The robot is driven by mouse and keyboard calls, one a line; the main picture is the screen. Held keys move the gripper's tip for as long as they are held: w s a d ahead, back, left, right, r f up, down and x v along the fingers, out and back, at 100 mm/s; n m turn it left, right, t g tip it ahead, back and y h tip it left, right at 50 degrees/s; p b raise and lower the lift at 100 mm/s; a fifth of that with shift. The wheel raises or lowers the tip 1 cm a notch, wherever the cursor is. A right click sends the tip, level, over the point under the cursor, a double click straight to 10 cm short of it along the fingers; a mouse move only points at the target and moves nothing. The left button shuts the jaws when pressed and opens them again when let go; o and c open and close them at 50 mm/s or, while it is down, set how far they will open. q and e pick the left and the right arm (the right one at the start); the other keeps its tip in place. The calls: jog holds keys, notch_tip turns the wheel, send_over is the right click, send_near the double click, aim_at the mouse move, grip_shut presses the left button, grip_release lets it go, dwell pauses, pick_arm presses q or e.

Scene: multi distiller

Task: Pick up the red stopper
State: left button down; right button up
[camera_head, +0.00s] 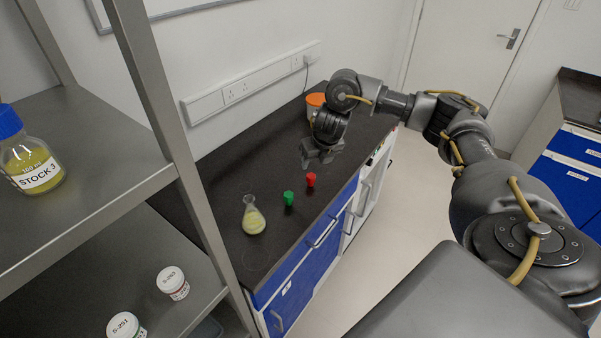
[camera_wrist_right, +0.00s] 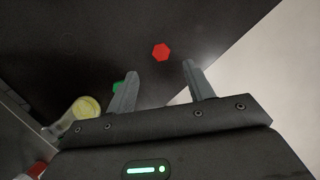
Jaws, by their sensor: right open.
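The red stopper (camera_head: 311,180) stands on the dark bench top near its front edge, to the right of the green stopper (camera_head: 288,198). My right gripper (camera_head: 321,158) is open and empty, above the bench and a little beyond the red stopper in the head view. In the right wrist view the red stopper (camera_wrist_right: 161,52) shows from above, ahead of the gap between the open fingertips (camera_wrist_right: 160,70) and apart from them. The green stopper (camera_wrist_right: 118,86) is partly hidden behind the left finger there. My left gripper is not in view.
A flask with yellow liquid (camera_head: 253,217) stands left of the green stopper. An orange-lidded container (camera_head: 315,103) is at the back of the bench. A metal shelf (camera_head: 95,150) with a STOCK 3 bottle (camera_head: 30,155) and small jars (camera_head: 172,283) fills the left.

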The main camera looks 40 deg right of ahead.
aim_at(311, 175)
jog(key=x, duration=0.1)
jog(key=b+x, duration=0.1)
jog(key=x, duration=0.1)
jog(key=b+x, duration=0.1)
jog(key=x, duration=0.1)
jog(key=shift+w+a+f, duration=0.15)
jog(key=shift+w+a, duration=0.05)
jog(key=shift+a, duration=0.1)
jog(key=shift+d, duration=0.15)
jog(key=shift+f, duration=0.1)
jog(key=x, duration=0.5)
jog(key=shift+s+d+p, duration=0.1)
jog(key=shift+d+p, duration=0.15)
jog(key=shift+p, duration=0.1)
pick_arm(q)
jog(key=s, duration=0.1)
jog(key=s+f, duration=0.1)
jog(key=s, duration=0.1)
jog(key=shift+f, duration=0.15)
pick_arm(e)
jog(key=shift+c, duration=0.4)
jog(key=c, duration=0.9)
